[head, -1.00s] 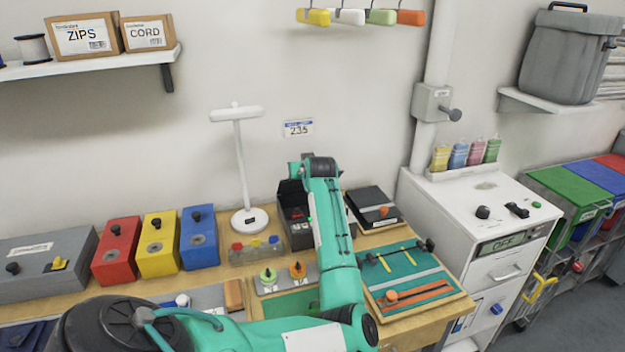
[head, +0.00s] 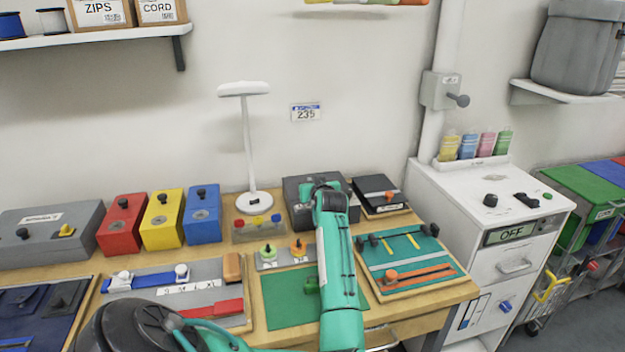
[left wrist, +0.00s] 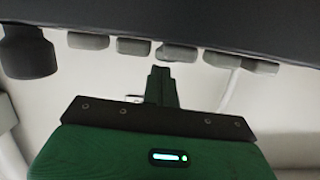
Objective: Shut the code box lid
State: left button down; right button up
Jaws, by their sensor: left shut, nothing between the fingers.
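The code box (head: 297,215) is a dark grey box at the back of the bench in the head view, right of the lamp. Its lid (head: 296,187) looks lowered over the top. My left arm hides the right part, so I cannot tell whether it is fully seated. My right gripper is not in view.
A black case (head: 376,189) sits close right of the code box. The lamp (head: 254,203) and the small tray of coloured knobs (head: 258,231) stand left. A green mat (head: 285,300) and the teal board (head: 405,250) lie in front. The wall is behind.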

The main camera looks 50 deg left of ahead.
pick_arm(q)
jog(key=shift+f, duration=0.2)
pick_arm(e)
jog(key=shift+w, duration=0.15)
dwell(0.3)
pick_arm(q)
jog(key=shift+r, duration=0.4)
notch_tip(320, 180, up, 19)
jog(key=b, duration=0.1)
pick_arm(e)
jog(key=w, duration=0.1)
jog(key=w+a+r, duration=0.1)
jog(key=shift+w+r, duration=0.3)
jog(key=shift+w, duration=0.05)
pick_arm(q)
jog(key=shift+r, duration=0.1)
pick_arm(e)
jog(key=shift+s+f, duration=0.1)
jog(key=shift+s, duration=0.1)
